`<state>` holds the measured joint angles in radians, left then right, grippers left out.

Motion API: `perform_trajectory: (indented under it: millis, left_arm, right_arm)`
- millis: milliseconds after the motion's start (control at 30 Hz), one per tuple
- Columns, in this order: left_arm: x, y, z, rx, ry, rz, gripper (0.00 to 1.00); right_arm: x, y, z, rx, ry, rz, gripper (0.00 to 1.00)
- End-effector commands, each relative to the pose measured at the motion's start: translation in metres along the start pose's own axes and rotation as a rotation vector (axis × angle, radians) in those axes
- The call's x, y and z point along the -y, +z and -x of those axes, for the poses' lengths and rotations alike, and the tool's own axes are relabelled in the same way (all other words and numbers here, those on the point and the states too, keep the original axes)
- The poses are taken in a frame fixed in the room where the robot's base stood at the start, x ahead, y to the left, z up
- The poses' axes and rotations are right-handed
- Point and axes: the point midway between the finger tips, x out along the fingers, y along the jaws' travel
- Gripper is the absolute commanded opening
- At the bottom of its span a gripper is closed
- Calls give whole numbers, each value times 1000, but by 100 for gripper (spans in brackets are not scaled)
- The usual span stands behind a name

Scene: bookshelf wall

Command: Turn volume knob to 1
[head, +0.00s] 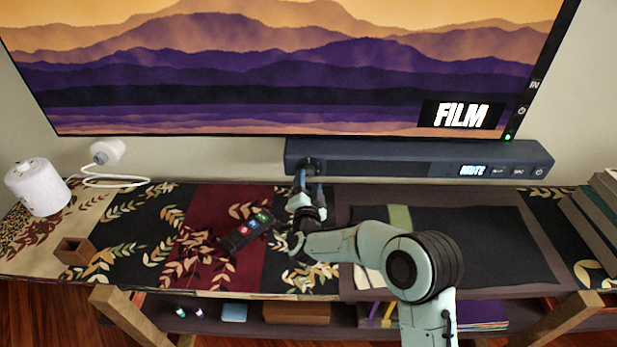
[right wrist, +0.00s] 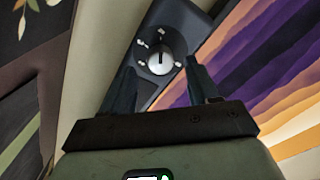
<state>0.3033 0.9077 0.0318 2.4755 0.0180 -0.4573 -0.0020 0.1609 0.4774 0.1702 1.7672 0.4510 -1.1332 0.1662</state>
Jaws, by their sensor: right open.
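The volume knob (right wrist: 160,58) is a round silver dial with a dark pointer line, on the end of the dark soundbar (head: 400,160). Small white marks surround it in the right wrist view, too small to read. In the head view the knob is mostly hidden by my right gripper (head: 309,174), at the soundbar's left end. In the right wrist view my right gripper (right wrist: 159,68) is open, with one finger to each side of the knob. I cannot tell whether the fingers touch it. The soundbar display (head: 473,171) appears to read MUTE. My left gripper is out of view.
A large TV (head: 280,85) showing FILM hangs above the soundbar. A dark remote (head: 245,232) lies on the patterned cloth left of my right arm. A white cylinder (head: 38,187) and a small wooden box (head: 74,251) are at the left; books (head: 597,215) at the right.

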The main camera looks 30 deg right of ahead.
Motion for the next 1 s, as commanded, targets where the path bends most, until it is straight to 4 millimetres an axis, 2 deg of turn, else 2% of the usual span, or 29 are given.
perform_trajectory:
  millis: [100, 200, 567, 600, 767, 1000]
  left_arm:
    - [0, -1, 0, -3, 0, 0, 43]
    - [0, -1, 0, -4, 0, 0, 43]
    - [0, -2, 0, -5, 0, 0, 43]
    - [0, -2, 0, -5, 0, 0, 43]
    - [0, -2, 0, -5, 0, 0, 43]
    - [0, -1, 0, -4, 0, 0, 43]
  right_arm:
    - [0, 0, -16, -1, 0, 0, 60]
    - [0, 0, -25, -1, -1, 0, 60]
    - [0, 0, -30, 1, -1, 1, 60]
    - [0, 0, -30, 1, -1, 0, 57]
    - [0, 0, -30, 1, 0, 0, 4]
    - [0, 0, -30, 1, 0, 10, 4]
